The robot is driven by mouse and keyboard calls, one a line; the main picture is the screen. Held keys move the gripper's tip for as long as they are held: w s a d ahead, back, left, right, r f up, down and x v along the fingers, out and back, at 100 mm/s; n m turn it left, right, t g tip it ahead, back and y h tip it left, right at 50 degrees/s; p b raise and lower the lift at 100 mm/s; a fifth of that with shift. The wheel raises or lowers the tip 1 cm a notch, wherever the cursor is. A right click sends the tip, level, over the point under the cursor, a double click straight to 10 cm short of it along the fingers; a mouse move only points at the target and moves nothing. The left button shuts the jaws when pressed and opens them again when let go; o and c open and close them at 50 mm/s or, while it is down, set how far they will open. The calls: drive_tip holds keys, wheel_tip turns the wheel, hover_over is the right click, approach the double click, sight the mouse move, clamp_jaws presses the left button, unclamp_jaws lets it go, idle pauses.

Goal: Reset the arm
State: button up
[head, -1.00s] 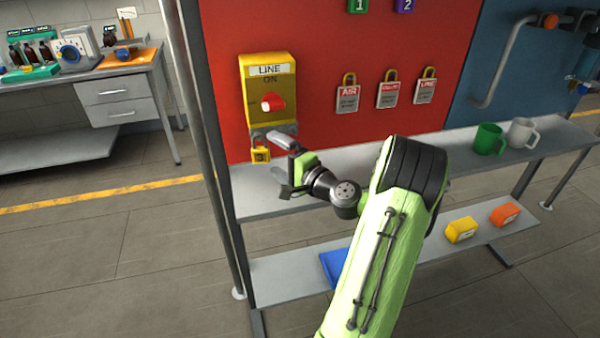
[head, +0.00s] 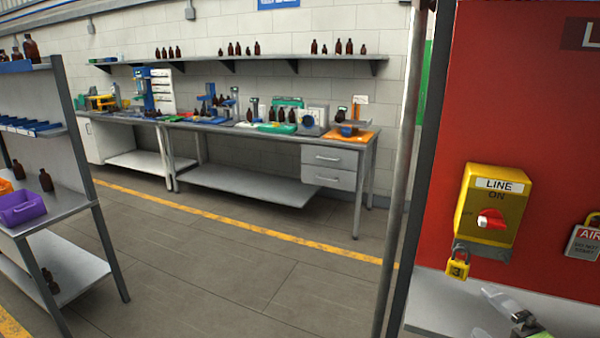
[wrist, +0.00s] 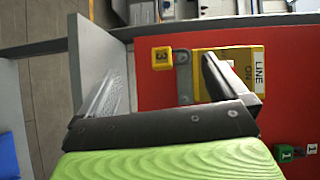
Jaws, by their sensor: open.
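My gripper (wrist: 163,65) is open and empty in the wrist view, its two dark fingers apart. In the head view only a small part of it shows at the lower right edge, in front of the red panel and below the yellow LINE switch box (head: 480,222). The rest of my arm is out of that frame. The box has a red knob (head: 491,219) and reads ON. A yellow padlock (head: 458,268) marked 3 hangs at its lower left. The padlock also shows in the wrist view (wrist: 161,58), apart from my fingers.
The red panel (head: 540,120) and its grey shelf (head: 430,305) stand at the right, with a dark post. A workbench (head: 270,137) lines the back wall. A shelf rack stands left; floor between is clear.

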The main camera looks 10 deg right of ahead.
drive_tip(key=w+a+f+n+g+y, duration=0.15)
drive_tip(key=a+n+g, duration=0.4)
drive_tip(key=a, duration=0.55)
drive_tip(key=w+a+f+n+g+y, duration=0.1)
drive_tip(key=a+f+n+g+y, duration=0.1)
drive_tip(key=a+n+g, duration=0.6)
drive_tip(key=s+a+r+n+t+h, duration=0.1)
drive_tip(key=s+a+r+h, duration=0.1)
drive_tip(key=s, duration=0.5)
drive_tip(key=s+a+r+n+t+h+p, duration=0.1)
drive_tip(key=s+a+r+n+h, duration=0.1)
drive_tip(key=s+a, duration=0.3)
drive_tip(key=s, duration=0.2)
drive_tip(key=shift+s+r, duration=0.35)
drive_tip(key=shift+r, duration=0.05)
drive_tip(key=shift+a+n, duration=0.1)
drive_tip(key=shift+n, duration=0.15)
drive_tip(key=shift+c, duration=0.5)
